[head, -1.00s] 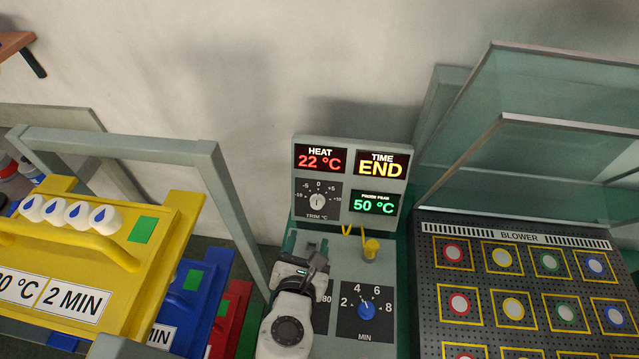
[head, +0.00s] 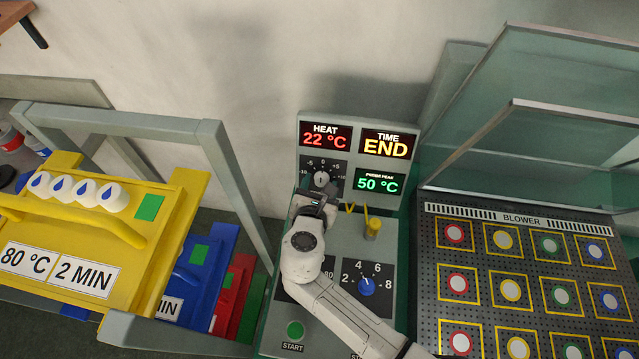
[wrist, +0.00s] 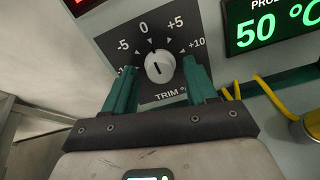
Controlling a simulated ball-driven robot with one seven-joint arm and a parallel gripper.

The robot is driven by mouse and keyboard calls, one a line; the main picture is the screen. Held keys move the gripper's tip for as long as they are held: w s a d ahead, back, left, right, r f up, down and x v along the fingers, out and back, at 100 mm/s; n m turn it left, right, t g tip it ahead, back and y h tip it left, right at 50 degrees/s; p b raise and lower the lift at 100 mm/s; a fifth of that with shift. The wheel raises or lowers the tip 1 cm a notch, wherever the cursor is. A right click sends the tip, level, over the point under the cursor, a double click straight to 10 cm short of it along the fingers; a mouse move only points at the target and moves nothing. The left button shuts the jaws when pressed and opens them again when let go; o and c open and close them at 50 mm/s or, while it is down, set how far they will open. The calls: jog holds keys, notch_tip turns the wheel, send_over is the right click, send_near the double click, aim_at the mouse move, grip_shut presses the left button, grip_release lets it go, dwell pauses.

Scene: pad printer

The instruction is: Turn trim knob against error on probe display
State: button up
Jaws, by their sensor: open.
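The trim knob (head: 321,179) is a small white dial on a dark plate on the upright panel, with a scale from -10 to +10. In the wrist view the knob (wrist: 159,66) has its dark mark close to 0. The probe display (head: 377,181) reads 50 °C in green and shows partly in the wrist view (wrist: 272,27). The heat display (head: 325,138) reads 22 °C in red. My gripper (wrist: 160,82) is open, its two green fingers just below and to either side of the knob, with nothing between them. In the head view my wrist hides the gripper's fingers.
The time display (head: 386,144) reads END. A blue minutes knob (head: 366,287), a green start button (head: 295,330) and a yellow probe (head: 372,228) with a yellow cable are on the console.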

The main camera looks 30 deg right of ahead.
jog(key=shift+c, duration=0.5)
jog(key=c, duration=1)
jog(key=shift+o, duration=0.2)
jog(key=m+b, duration=0.2)
jog(key=m, duration=0.1)
jog(key=shift+f+m, duration=0.15)
jog(key=shift+m, duration=0.25)
jog(key=m+b, duration=0.3)
jog(key=m, duration=0.1)
jog(key=shift+m, duration=0.3)
jog(key=m+b, duration=0.3)
jog(key=m, duration=0.1)
jog(key=shift+m+b, duration=0.95)
jog(key=shift+m, duration=0.75)
